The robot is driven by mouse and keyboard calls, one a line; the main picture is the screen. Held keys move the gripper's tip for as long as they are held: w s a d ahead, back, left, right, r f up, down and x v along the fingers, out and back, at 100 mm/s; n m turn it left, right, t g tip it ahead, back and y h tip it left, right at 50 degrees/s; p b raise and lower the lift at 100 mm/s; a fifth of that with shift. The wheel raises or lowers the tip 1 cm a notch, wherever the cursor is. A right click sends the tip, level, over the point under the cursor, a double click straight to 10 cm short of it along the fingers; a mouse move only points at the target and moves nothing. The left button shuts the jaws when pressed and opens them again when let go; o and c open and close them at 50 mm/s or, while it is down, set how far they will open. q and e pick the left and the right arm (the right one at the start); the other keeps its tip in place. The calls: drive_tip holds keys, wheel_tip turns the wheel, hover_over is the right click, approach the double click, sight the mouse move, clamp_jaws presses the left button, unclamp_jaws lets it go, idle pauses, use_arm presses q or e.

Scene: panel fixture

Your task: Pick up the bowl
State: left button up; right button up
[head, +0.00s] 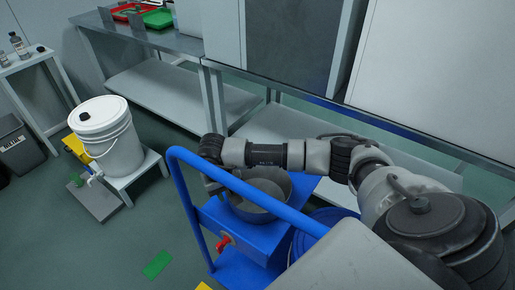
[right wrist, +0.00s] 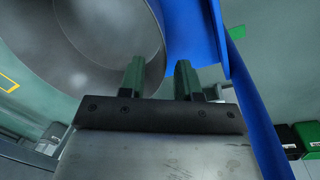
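A grey metal bowl (head: 268,187) sits on the blue top of a cart in the head view. My right arm reaches over the cart from the right, and my right gripper (head: 217,189) is at the bowl's left side, partly hidden by the blue rail. In the right wrist view the two green-dark fingers of my right gripper (right wrist: 160,77) are spread apart. The bowl (right wrist: 95,45) fills the upper left, with its rim passing between the fingers: one finger overlaps the bowl, the other the blue surface. Contact cannot be told. My left gripper is not in view.
The blue cart (head: 232,228) has a raised handle rail (head: 190,165) close to my right wrist, and a red tap on its front. A white bucket (head: 108,140) stands on a small stool at left. Metal benches (head: 165,90) line the back.

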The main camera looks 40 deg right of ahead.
drive_tip(key=f, duration=0.5)
drive_tip(key=shift+s+d+f, duration=0.1)
drive_tip(key=shift+d+f, duration=0.05)
drive_tip(key=shift+d, duration=0.2)
clamp_jaws()
